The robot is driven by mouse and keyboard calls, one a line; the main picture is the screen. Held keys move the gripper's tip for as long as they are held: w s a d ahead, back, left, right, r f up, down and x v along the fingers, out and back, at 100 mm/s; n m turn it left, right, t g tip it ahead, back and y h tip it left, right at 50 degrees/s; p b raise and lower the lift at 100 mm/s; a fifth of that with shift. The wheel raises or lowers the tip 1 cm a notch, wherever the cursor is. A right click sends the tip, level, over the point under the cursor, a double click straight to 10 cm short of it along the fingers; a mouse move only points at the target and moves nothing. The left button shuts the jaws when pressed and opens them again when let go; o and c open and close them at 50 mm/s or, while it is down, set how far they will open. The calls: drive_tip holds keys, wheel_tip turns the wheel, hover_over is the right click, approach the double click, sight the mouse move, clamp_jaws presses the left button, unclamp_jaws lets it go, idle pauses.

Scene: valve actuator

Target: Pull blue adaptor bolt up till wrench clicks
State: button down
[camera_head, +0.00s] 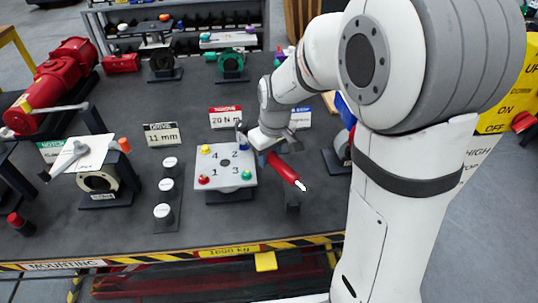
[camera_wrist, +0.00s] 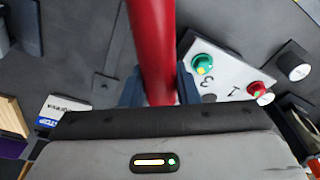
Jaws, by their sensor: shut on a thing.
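My gripper (camera_head: 268,153) is shut on the red handle of a wrench (camera_head: 286,171). The handle slants down to the right, and its pale tip points toward the front of the bench. In the wrist view the red handle (camera_wrist: 150,45) runs up between my two fingers (camera_wrist: 158,88). The blue adaptor bolt (camera_head: 243,143) is at the upper right of the white numbered plate (camera_head: 225,182), beside number 2. The wrench's head end is mostly hidden by my gripper, so I cannot tell how it sits on the bolt.
The plate also bears a yellow bolt (camera_head: 205,149), a red bolt (camera_head: 203,180) and a green bolt (camera_head: 247,175). A 20 Nm sign (camera_head: 225,118) stands behind it. White-capped posts (camera_head: 167,186) stand to the left.

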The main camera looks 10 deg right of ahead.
sight(244, 174)
drive_tip(key=shift+f+b, duration=0.95)
drive_tip(key=shift+f, duration=0.05)
idle(0.8)
drive_tip(key=shift+a, duration=0.1)
drive_tip(key=shift+s+a+m, duration=0.25)
drive_tip(key=shift+a+m, duration=0.25)
drive_tip(key=shift+m, duration=0.05)
drive_tip(key=shift+s+a+m, duration=0.2)
drive_tip(key=shift+a+m, duration=0.25)
drive_tip(key=shift+m, duration=0.1)
drive_tip(key=shift+a, duration=0.1)
drive_tip(key=shift+s+a+m, duration=0.15)
drive_tip(key=shift+a+m, duration=0.35)
drive_tip(key=shift+s+a+m, duration=0.15)
drive_tip(key=shift+a+m, duration=0.35)
drive_tip(key=shift+a, duration=0.15)
drive_tip(key=shift+s+a+m+h, duration=0.1)
drive_tip(key=shift+a+m+h, duration=0.3)
drive_tip(key=shift+a+m, duration=0.65)
drive_tip(key=shift+b, duration=0.3)
